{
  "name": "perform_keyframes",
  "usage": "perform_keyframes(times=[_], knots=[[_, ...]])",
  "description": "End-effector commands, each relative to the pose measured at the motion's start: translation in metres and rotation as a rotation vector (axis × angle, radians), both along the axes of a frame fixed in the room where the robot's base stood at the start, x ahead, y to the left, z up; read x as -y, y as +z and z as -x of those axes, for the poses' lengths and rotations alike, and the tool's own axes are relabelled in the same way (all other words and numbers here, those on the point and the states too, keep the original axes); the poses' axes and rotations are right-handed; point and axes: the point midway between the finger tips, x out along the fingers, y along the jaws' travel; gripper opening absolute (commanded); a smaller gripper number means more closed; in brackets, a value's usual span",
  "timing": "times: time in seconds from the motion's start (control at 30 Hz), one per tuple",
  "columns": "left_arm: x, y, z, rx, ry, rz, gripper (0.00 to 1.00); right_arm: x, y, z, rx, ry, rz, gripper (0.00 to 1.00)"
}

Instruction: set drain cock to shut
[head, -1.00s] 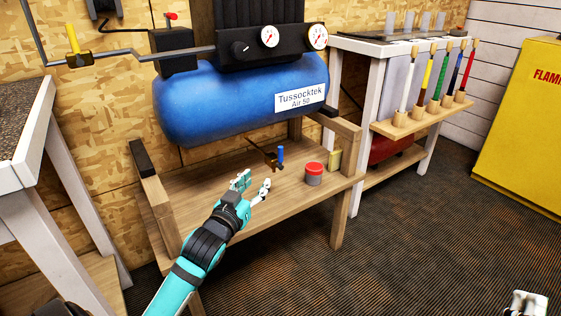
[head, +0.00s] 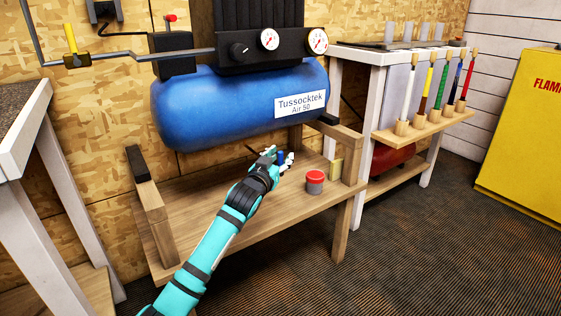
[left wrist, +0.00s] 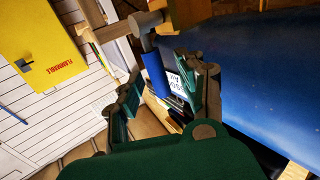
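The drain cock hangs under the blue compressor tank (head: 235,105). Its blue handle (head: 281,154) shows only in part behind my left gripper (head: 280,157) in the head view. In the left wrist view the blue handle (left wrist: 154,72) points away from a grey-brown fitting beside the tank (left wrist: 265,80). My left gripper (left wrist: 168,85) is open, with one finger on each side of the handle. A gap shows on the left finger's side; I cannot tell whether the right finger touches. My right gripper is not in view.
A wooden post (head: 345,220) stands further right. The shelf's left part is clear.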

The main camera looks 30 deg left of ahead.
Motion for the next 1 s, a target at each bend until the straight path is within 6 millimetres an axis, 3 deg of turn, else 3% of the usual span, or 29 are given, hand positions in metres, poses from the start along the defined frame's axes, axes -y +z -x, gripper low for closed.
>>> perform_keyframes(times=[0.37, 0.67, 1.0], knots=[[-0.0012, 0.0005, -0.0050, 0.000, 0.000, 0.000, 0.38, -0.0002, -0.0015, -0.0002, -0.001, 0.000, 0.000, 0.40], [-0.0009, 0.0003, -0.0047, 0.000, 0.000, 0.000, 0.00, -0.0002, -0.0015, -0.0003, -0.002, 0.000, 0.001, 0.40], [-0.0007, -0.0002, -0.0046, 0.000, 0.000, 0.000, 0.00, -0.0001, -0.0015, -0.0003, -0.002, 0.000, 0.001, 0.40]])
